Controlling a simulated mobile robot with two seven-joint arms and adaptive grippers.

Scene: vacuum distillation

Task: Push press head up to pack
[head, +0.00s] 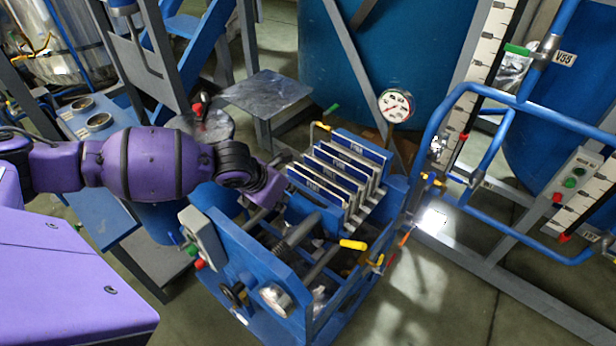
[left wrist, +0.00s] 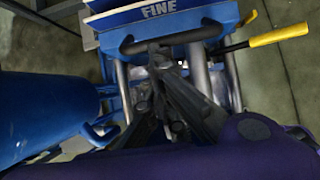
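The press head (head: 317,213) is a blue plate on the rails of the blue press frame (head: 245,257). A black bar handle (left wrist: 206,34) on it shows in the left wrist view. The pack of pale plates with dark blue tops (head: 345,170) stands upright behind the head; one is labelled FINE (left wrist: 158,10). Any gap between head and pack is hard to make out. My left gripper (left wrist: 160,52) reaches over the press from the left. Its fingers are drawn together at the middle of the handle and appear shut on it. In the head view the wrist hides the fingertips. My right gripper is out of view.
A yellow-handled lever (head: 353,244) sticks out at the press's right side. A control box (head: 202,238) and gauge (head: 276,299) are on its near side. A dial gauge (head: 396,105) stands behind.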

